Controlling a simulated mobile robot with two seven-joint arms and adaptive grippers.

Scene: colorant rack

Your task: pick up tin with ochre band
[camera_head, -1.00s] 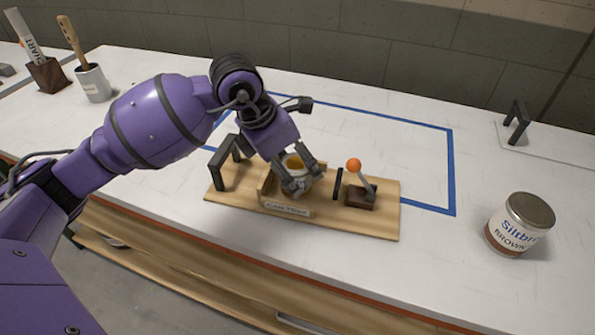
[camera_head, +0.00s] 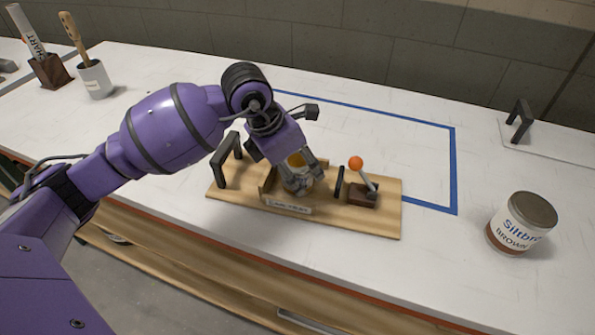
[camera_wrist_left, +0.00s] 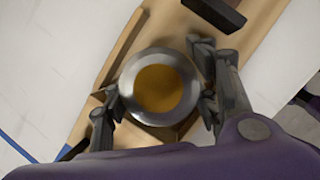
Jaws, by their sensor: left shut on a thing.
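The tin (camera_head: 296,161) is an open metal tin with an ochre inside, standing in the holder on the wooden board. In the left wrist view, its round rim and ochre inside (camera_wrist_left: 158,88) show from above. Its band is hidden by the fingers and the holder. My left gripper (camera_head: 307,180) reaches down over the board and is shut on the tin, one finger on each side. I cannot tell whether the tin touches the board. My right gripper is not in view.
The wooden board (camera_head: 228,196) carries a dark handle (camera_head: 231,150) and an orange-knobbed lever (camera_head: 356,163) beside the tin. A brown-banded tin (camera_head: 521,222) stands at right. A blue outline (camera_head: 453,170) marks clear bench. Pots with tools stand far left.

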